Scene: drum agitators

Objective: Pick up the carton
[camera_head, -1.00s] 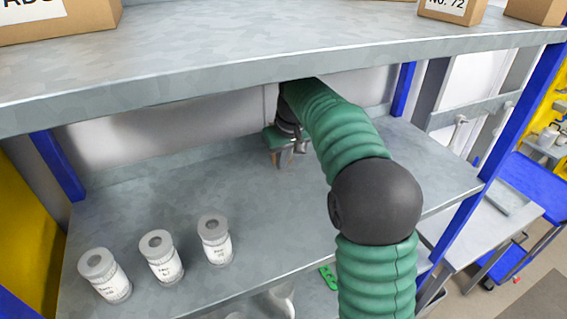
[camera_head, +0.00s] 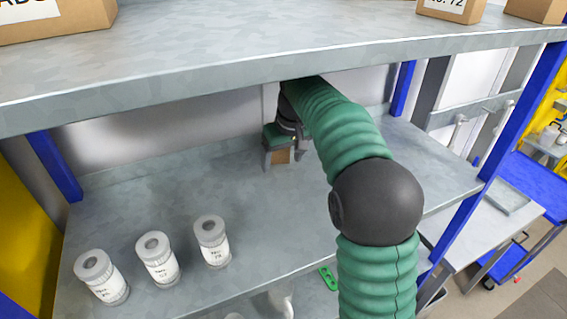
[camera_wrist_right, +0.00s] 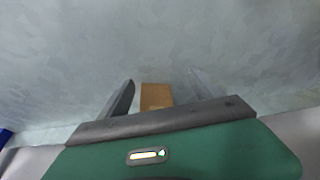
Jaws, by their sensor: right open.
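The small brown carton (camera_head: 281,156) stands on the middle shelf near its back and is partly hidden by my right gripper. In the right wrist view the carton (camera_wrist_right: 156,97) shows as an orange-brown block between the two fingers, with a gap on each side. My right gripper (camera_head: 283,161) is open, its fingers to either side of the carton. In the wrist view the right gripper's fingers (camera_wrist_right: 161,82) are spread and do not visibly touch it. My left gripper is not in view.
Three white jars with grey lids (camera_head: 157,259) stand at the shelf's front left. The upper shelf (camera_head: 250,45) passes close above my right arm and carries boxes (camera_head: 45,22). Blue posts (camera_head: 470,225) bound the rack. The shelf between jars and gripper is clear.

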